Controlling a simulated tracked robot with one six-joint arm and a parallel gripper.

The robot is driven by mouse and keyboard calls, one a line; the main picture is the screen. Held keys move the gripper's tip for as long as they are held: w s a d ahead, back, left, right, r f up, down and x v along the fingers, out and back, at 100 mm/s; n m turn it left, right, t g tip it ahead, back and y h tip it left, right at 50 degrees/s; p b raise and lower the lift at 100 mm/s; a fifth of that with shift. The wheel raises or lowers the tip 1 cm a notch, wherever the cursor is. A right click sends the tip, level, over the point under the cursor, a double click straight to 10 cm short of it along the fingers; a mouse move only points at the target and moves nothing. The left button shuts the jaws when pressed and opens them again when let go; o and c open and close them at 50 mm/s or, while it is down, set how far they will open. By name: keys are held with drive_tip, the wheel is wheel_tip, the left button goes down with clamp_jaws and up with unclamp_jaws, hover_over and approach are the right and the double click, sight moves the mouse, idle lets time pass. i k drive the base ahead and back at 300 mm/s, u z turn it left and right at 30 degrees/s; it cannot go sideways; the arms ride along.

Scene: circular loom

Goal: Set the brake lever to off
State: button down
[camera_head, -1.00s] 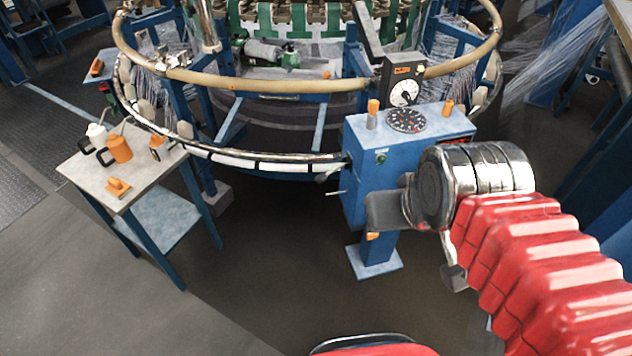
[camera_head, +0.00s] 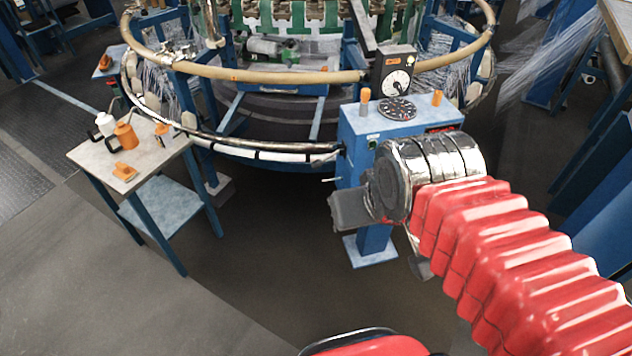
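The blue control box (camera_head: 361,137) stands on a post in front of the loom's ring. Two orange-topped upright handles rise from it, a left one (camera_head: 365,95) and a right one (camera_head: 437,97). A thin pale rod sticks out of its left side. I cannot tell which of these is the brake lever, nor read any off mark. My gripper (camera_head: 370,228) is in front of the box's lower part, touching none of the handles that I can see. A grey finger-like part shows left of the silver wrist and a darker part below it. Whether they are open is unclear.
A dial gauge (camera_head: 397,84) and a round black dial (camera_head: 397,109) sit by the box top. The loom's tan ring (camera_head: 270,76) curves behind. A side table (camera_head: 85,155) with orange and white cans stands at the left. The floor between is clear.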

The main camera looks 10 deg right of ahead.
sight(316, 164)
drive_tip(key=u, duration=0.4)
drive_tip(key=k, duration=0.5)
drive_tip(key=u, duration=0.8)
drive_tip(key=k, duration=0.7)
drive_tip(key=u, duration=0.35)
drive_tip(key=i, duration=1.2)
drive_tip(key=z, duration=0.75)
drive_tip(key=i, duration=0.95)
drive_tip(key=z, duration=0.5)
